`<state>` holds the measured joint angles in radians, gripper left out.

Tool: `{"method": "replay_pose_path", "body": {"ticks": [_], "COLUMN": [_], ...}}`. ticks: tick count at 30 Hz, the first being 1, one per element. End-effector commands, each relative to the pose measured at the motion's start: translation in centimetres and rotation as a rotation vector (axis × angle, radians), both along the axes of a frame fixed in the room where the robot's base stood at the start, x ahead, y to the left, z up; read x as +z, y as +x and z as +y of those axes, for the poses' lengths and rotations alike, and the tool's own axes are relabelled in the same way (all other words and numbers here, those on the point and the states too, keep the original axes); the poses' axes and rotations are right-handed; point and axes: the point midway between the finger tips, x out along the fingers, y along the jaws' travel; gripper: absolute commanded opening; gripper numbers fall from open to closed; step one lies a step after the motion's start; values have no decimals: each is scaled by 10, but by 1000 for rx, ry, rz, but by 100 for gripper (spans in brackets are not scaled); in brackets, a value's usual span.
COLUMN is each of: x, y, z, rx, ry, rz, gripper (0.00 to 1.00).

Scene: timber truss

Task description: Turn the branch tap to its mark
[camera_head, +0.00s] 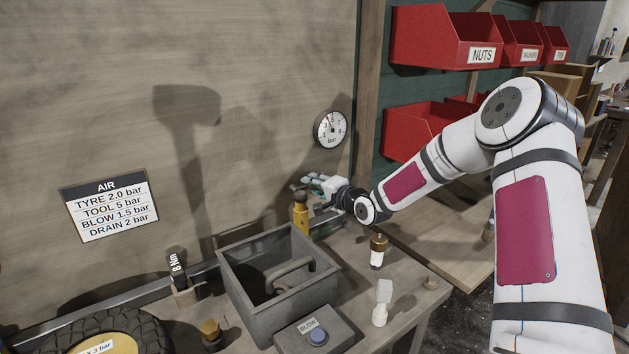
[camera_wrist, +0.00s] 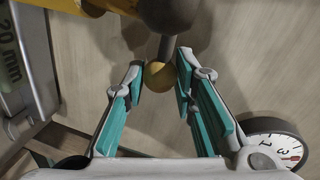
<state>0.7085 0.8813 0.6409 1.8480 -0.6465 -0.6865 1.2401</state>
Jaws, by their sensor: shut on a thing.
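The branch tap is a yellow fitting (camera_head: 300,214) by the wall in the head view. In the wrist view, a dark round hub (camera_wrist: 168,14) and a short dark stem lead to a brass ball knob (camera_wrist: 159,76). A yellow pipe (camera_wrist: 95,5) runs at the top. My gripper (camera_head: 308,187) is at the tap. I cannot make out the tap's mark in either view.
A round bar gauge (camera_head: 331,129) is on the wall close to my gripper; it also shows in the wrist view (camera_wrist: 270,146). A grey open box (camera_head: 244,297) and a brown-capped bottle (camera_head: 378,251) stand on the bench.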

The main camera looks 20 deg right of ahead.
Motion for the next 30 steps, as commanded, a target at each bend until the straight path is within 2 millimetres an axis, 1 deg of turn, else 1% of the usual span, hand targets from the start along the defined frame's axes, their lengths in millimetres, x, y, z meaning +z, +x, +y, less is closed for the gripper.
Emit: {"method": "replay_pose_path", "body": {"ticks": [7, 19, 20, 21, 22, 30], "x": [-3, -4, -4, -4, -4, -3], "y": [0, 0, 0, 0, 0, 0], "z": [0, -1, -1, -1, -1, 0], "rx": [0, -1, -1, -1, -1, -1], "ry": [43, 48, 48, 48, 47, 46], "rz": [15, 17, 17, 17, 17, 16], "gripper": [0, 0, 29, 38, 45, 46]}}
